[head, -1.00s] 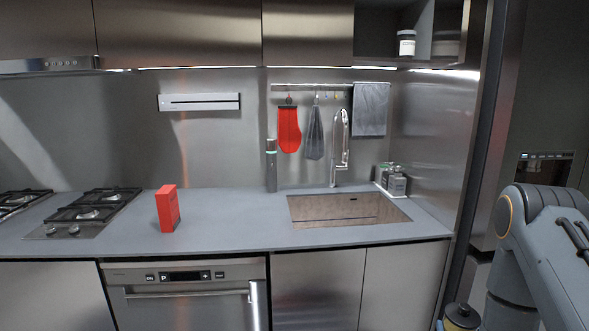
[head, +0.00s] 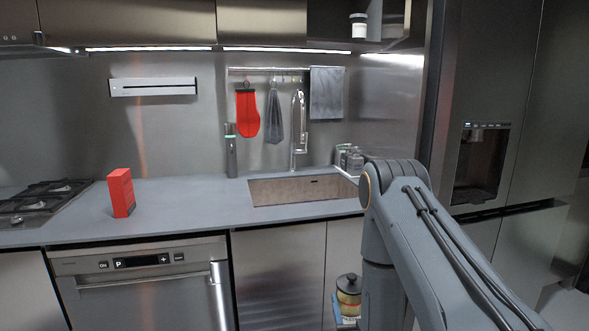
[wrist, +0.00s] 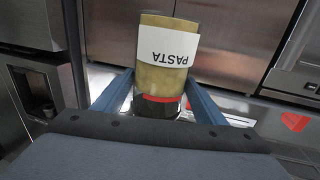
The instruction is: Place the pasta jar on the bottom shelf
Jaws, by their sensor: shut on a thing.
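The pasta jar (wrist: 162,70) is a clear jar of yellowish contents with a white "PASTA" label, upside down in the wrist view. My gripper (wrist: 158,92) is shut on it, with a blue finger on each side. In the head view the jar (head: 348,292) shows a dark lid and hangs low in front of the cabinet doors, beside my arm. An open shelf compartment (head: 395,32) is at the upper right, holding a small white-labelled jar. I cannot tell whether it is the bottom shelf.
The grey counter (head: 180,195) holds a red box (head: 121,193), a sink (head: 300,188) and a stove (head: 40,200). A tall faucet (head: 299,125) rises behind the sink. A fridge (head: 500,110) stands at the right. The counter between box and sink is clear.

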